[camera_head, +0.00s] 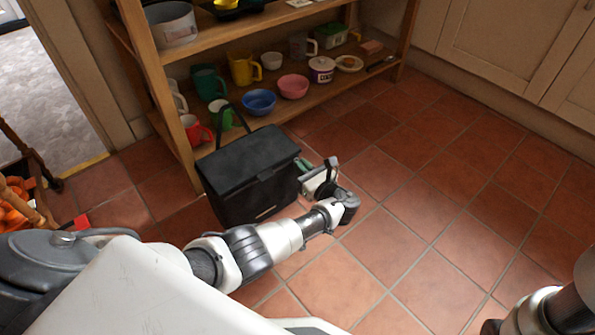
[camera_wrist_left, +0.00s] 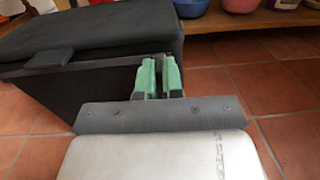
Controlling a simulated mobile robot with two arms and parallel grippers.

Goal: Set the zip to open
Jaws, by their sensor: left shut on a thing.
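A black box-shaped bag (camera_head: 248,175) with a flat lid and a raised carry handle (camera_head: 229,117) stands on the tiles before the shelf. Its lid lies down over the body. In the left wrist view the bag (camera_wrist_left: 90,45) fills the upper left, with a dark tab at the lid edge. My left gripper (camera_head: 308,168) is at the bag's right side, near the lid edge. In the left wrist view its green fingers (camera_wrist_left: 158,76) are close together against the bag's edge. The zip cannot be made out, and what is between the fingers is hidden.
A wooden shelf (camera_head: 165,88) with mugs, bowls and tubs stands just behind the bag. A blue bowl (camera_head: 259,102) and a pink bowl (camera_head: 293,86) are near its front edge. A wooden stand is at far left. Tiled floor is clear to the right. My right arm shows at lower right.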

